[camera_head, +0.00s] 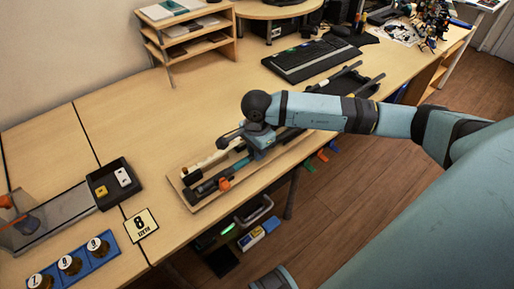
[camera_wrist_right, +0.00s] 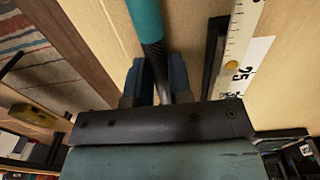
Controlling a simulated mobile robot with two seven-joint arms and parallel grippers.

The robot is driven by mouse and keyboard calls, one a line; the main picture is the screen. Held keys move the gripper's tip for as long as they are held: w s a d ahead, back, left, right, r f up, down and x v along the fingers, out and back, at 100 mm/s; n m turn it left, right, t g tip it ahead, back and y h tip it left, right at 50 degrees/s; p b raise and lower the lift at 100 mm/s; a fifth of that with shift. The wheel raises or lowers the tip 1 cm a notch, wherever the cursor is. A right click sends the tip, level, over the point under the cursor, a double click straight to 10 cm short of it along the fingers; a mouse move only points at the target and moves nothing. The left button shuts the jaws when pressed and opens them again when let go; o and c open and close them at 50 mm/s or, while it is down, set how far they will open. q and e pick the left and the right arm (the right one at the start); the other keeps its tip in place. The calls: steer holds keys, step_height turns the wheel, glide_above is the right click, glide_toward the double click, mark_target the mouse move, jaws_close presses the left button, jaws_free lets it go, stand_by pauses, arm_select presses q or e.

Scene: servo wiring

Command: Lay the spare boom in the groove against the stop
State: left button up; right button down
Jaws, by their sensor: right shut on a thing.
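My right gripper (camera_head: 258,150) is low over the wooden board (camera_head: 176,184) near the table's front edge. In the right wrist view its two blue fingers (camera_wrist_right: 156,85) are shut on a rod with a teal part, a dark sleeve and a grey end, which looks like the spare boom (camera_wrist_right: 146,18). The boom's teal part shows just left of the gripper in the head view (camera_head: 238,166). A dark bar (camera_head: 208,187) and an orange block (camera_head: 224,184) are on the board. The hand hides part of the board; I cannot tell whether the boom touches the groove or stop.
A ruler strip (camera_wrist_right: 240,45) runs beside the boom in the right wrist view. A black tray (camera_head: 107,185), a number 8 card (camera_head: 140,225) and a blue holder (camera_head: 72,266) are at left. A keyboard (camera_head: 305,60) lies behind. Bins (camera_head: 253,210) are below the front edge.

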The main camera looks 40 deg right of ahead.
arm_select(q)
steer(key=shift+r, duration=0.15)
steer(key=shift+f, duration=0.2)
stand_by(0.3)
arm_select(e)
steer(key=shift+a, duration=0.65)
steer(key=c, duration=1)
jaws_free()
steer(key=shift+o, duration=0.2)
arm_select(q)
steer(key=shift+s+a+p, duration=0.1)
steer(key=shift+p, duration=0.55)
arm_select(e)
step_height(320, 180, up, 14)
steer(key=shift+f, duration=0.15)
arm_select(q)
steer(key=shift+r, duration=0.1)
arm_select(e)
steer(key=shift+s, duration=0.1)
